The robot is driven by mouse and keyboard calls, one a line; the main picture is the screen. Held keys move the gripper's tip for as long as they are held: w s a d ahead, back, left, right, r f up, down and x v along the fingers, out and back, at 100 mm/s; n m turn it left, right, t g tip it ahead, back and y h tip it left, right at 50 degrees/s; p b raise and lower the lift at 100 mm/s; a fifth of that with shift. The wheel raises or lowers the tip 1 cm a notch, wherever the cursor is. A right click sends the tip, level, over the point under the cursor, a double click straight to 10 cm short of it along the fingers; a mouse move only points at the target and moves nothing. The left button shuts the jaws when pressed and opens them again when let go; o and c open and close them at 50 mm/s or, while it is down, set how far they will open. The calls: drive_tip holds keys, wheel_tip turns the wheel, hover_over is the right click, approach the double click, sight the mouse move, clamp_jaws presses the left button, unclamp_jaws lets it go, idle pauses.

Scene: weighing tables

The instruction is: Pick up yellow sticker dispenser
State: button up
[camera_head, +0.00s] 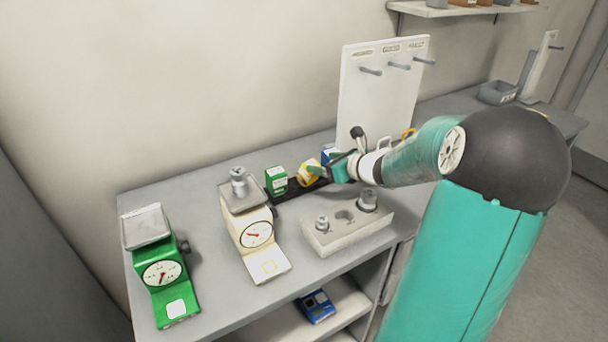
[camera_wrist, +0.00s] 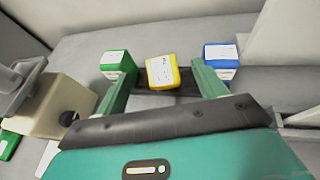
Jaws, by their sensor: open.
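The yellow sticker dispenser (camera_head: 309,172) stands on a dark strip at the back of the grey table, between a green dispenser (camera_head: 276,180) and a blue dispenser (camera_head: 329,156). My gripper (camera_head: 328,172) is at the yellow dispenser, coming from the right. In the wrist view the yellow dispenser (camera_wrist: 163,72) lies between the two green fingers of my gripper (camera_wrist: 160,75), near the fingertips. The fingers are open with a gap on each side of it. The green dispenser (camera_wrist: 117,65) is by the left fingertip and the blue one (camera_wrist: 221,60) by the right fingertip.
A cream scale (camera_head: 254,232) bearing a metal weight and a green scale (camera_head: 163,272) stand to the left. A block with weights (camera_head: 345,235) sits in front of my gripper. A white peg board (camera_head: 381,95) rises behind. A blue device (camera_head: 316,306) lies on the lower shelf.

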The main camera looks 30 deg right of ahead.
sight(309, 174)
wheel_tip(309, 174, down, 5)
drive_tip(key=shift+r, duration=0.1)
drive_tip(key=shift+x, duration=3.55)
drive_tip(key=shift+r, duration=0.15)
drive_tip(key=c, duration=1.3)
drive_tip(key=shift+o, duration=0.2)
drive_tip(key=shift+r, duration=0.1)
